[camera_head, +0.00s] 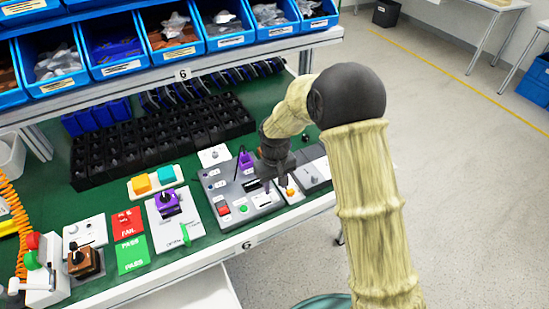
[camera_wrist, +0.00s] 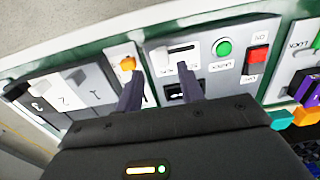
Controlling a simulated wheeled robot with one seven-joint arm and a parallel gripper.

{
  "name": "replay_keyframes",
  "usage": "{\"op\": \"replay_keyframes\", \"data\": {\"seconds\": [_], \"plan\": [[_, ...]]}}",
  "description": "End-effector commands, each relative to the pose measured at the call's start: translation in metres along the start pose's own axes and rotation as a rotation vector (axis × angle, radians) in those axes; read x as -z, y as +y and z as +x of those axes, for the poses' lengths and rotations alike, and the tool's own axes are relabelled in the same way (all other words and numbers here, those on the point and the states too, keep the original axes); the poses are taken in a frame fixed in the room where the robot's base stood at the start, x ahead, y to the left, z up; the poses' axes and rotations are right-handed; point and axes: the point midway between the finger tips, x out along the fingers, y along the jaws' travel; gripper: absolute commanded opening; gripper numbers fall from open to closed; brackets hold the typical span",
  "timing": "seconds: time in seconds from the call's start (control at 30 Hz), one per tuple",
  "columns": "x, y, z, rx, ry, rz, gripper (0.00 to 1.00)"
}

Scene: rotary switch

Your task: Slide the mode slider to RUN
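The grey control panel (camera_head: 230,195) lies on the green bench under my gripper (camera_head: 276,186). In the wrist view, a dark slot with a small pale knob, which looks like the mode slider (camera_wrist: 180,49), is set in a white plate on this panel. The knob seems to be at the slot's left end in that view. Small labels beside the slot are too blurred to read. My gripper (camera_wrist: 160,82) is open and empty, its two fingers spread over the panel's edge, close to the slider. I cannot tell whether a fingertip touches anything.
An orange knob (camera_wrist: 128,63) on a white plate sits close beside one finger. A green button (camera_wrist: 223,48) and a red switch (camera_wrist: 258,60) share the panel. A grey plate with several rockers (camera_wrist: 75,90) lies to the left. Black bins (camera_head: 165,130) stand behind.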

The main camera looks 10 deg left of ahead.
Motion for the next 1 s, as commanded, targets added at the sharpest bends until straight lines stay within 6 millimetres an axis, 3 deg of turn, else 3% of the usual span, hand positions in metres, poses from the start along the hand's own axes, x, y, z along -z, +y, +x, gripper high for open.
{"op": "replay_keyframes", "data": {"seconds": [0.53, 0.7, 1.0], "plan": [[0.001, 0.0, -0.109, -0.002, 0.005, 0.0, 0.38], [0.0, 0.0, -0.125, -0.002, 0.002, 0.0, 0.38], [0.0, 0.0, -0.127, -0.001, 0.001, -0.001, 0.38]]}}
